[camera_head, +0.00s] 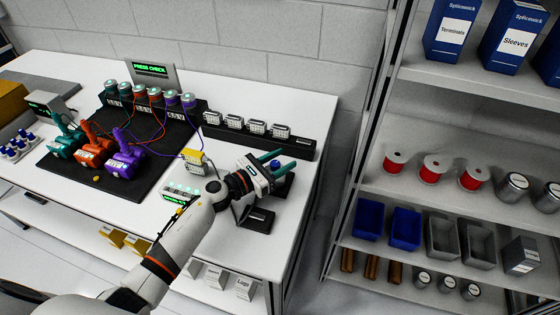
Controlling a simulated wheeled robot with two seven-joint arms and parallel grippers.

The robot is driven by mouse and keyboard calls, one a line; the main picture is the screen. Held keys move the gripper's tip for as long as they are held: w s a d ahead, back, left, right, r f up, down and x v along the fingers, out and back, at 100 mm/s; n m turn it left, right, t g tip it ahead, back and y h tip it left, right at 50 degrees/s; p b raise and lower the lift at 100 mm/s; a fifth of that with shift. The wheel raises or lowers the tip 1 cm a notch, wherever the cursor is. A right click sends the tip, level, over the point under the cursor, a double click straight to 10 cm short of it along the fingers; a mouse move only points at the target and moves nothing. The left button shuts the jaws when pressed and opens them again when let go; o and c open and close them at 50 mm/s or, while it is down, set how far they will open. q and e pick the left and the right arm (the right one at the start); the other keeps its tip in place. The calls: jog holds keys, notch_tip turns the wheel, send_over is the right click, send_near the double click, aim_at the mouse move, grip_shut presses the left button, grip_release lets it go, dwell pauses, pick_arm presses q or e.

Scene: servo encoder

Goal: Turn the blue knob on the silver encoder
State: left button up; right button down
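My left gripper (284,160) reaches in over the right part of the white table. Its two teal fingers are apart. A small blue knob (275,163) shows between the fingers, with what looks like a gap on each side. The silver encoder's body is mostly hidden behind my gripper, so I cannot make it out clearly. My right gripper is not in view.
A black strip (303,149) with several silver connectors stands behind my gripper. Dark pads lie beside and below it. A small green-lit display box (181,192) is to the left. A black mat (70,172) holds coloured wired devices. Shelving stands at right.

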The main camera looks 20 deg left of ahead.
aim_at(271, 167)
pick_arm(q)
jog(key=b+v, duration=0.2)
jog(key=v, duration=0.4)
jog(key=shift+s+a+f, duration=0.1)
jog(key=shift+s+a, duration=0.1)
jog(key=shift+s, duration=0.05)
jog(key=shift+s+a, duration=0.25)
jog(key=shift+s, duration=0.1)
jog(key=shift+s, duration=0.1)
